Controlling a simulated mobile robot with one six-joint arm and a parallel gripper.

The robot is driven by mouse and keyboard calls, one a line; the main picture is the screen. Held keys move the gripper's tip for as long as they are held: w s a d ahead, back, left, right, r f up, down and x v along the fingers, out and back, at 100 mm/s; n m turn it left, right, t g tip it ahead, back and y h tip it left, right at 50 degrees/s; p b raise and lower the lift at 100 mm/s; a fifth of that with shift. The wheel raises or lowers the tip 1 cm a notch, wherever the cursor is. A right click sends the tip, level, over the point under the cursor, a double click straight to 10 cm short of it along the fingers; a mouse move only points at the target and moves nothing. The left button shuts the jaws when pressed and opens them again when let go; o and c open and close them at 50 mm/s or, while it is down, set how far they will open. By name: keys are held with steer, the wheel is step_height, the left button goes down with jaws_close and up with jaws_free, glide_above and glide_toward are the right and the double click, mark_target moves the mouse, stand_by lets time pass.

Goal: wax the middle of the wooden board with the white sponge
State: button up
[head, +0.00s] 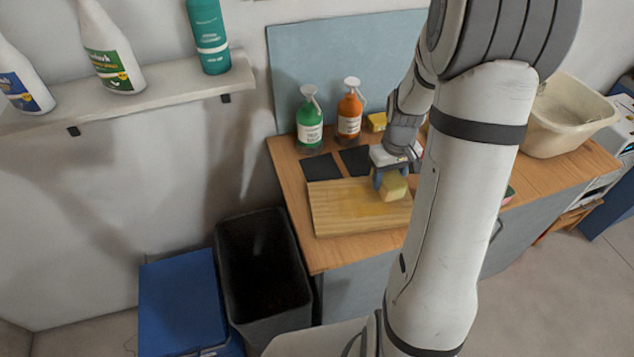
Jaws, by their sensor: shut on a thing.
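The wooden board (335,212) lies flat on the wooden bench top. My gripper (390,184) is over the right part of the board, with its blue fingers shut on a pale yellow sponge (395,188). The sponge looks yellowish rather than white. It is at or just above the board; I cannot tell whether it touches. A slightly darker yellow patch shows on the board just left of and below the sponge. My arm hides the board's right end.
A green bottle (310,125), an orange bottle (349,115) and another yellow block (377,122) stand behind two dark pads (321,167). A cream basin (567,120) is at the right. A black bin (262,265) stands left of the bench (288,170).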

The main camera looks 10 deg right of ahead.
mark_target(390, 175)
steer(key=shift+r+p, duration=1.65)
steer(key=shift+r, duration=1.15)
steer(key=shift+s+f, duration=0.1)
